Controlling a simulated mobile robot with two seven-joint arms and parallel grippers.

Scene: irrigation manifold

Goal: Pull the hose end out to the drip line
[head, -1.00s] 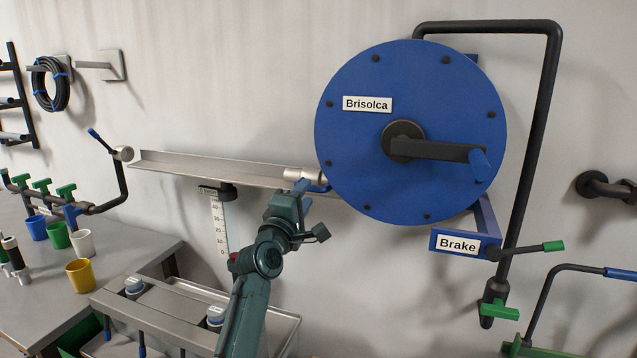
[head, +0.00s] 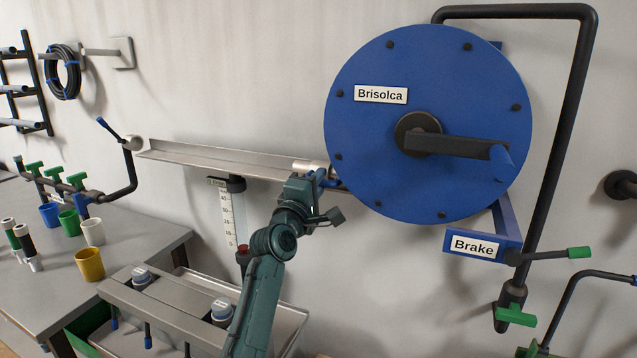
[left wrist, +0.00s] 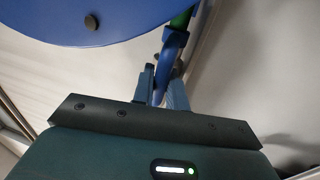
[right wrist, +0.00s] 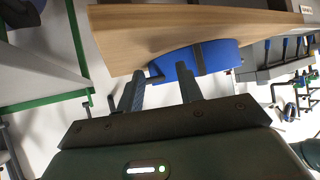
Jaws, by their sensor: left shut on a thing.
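My left gripper (head: 322,178) is at the lower left edge of the blue hose reel (head: 350,125), labelled "Brisolca". In the left wrist view its fingers (left wrist: 162,92) are closed around a curved blue piece (left wrist: 170,48), which appears to be the hose end. A short green length (left wrist: 182,18) shows above it. In the head view the fingers and arm hide most of this piece. A metal trough (head: 220,162) runs left from the reel, with a pale cylinder (head: 308,165) at its right end. My right gripper (right wrist: 160,90) is open and empty.
The brake lever (head: 550,255) sits below the reel. A dark pipe with green valves (head: 75,180) and several cups stand on the left bench (head: 150,235). In the right wrist view a blue rounded thing (right wrist: 215,57) lies beyond the fingers, by a wooden top (right wrist: 170,28).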

